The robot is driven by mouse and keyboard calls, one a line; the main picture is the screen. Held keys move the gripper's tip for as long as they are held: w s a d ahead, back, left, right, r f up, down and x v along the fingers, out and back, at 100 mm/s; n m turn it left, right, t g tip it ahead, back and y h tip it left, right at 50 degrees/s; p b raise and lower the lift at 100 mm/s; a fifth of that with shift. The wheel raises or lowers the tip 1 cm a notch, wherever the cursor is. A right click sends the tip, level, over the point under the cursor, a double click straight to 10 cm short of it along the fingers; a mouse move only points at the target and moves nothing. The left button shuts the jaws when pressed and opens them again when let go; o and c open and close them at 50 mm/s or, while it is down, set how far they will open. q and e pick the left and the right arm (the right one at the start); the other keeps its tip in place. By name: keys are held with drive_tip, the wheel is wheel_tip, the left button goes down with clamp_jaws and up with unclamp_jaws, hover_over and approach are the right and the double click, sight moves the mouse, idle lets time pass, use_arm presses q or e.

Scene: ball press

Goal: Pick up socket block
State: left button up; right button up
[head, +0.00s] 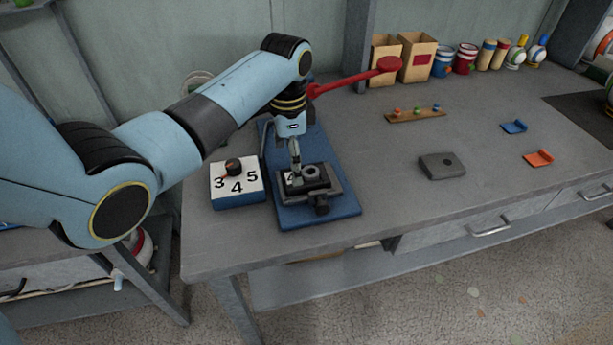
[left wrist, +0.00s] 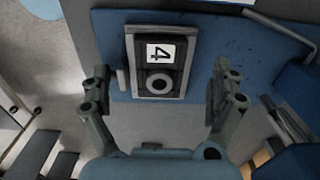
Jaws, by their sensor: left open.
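The socket block (head: 311,171) sits in a dark holder on the blue press base (head: 290,214). In the left wrist view the socket block (left wrist: 158,83) has a dark frame, a white label with a 4 and a pale round ring. My left gripper (head: 295,160) points down just above it and hides part of it. In the left wrist view the fingers of my left gripper (left wrist: 160,95) are spread apart, one on each side of the block, with nothing between them that I can see gripped. My right gripper is not in view.
A dial box (head: 237,184) marked 3, 4, 5 stands left of the base. The red press lever (head: 355,78) reaches over to the right. A dark grey block (head: 441,165) lies to the right, with clear table between. A small rack (head: 415,114) and coloured pieces lie farther off.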

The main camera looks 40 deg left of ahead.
sight(306, 177)
use_arm(q)
drive_tip(key=f, duration=0.4)
drive_tip(key=shift+w+d+f, duration=0.15)
drive_tip(key=shift+w+f, duration=0.1)
drive_tip(key=shift+f, duration=0.35)
drive_tip(key=c, duration=1.3)
drive_tip(key=shift+c, duration=0.2)
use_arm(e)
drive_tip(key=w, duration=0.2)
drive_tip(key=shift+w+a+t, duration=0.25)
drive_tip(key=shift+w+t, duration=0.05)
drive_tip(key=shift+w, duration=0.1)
use_arm(q)
drive_tip(key=shift+r, duration=0.15)
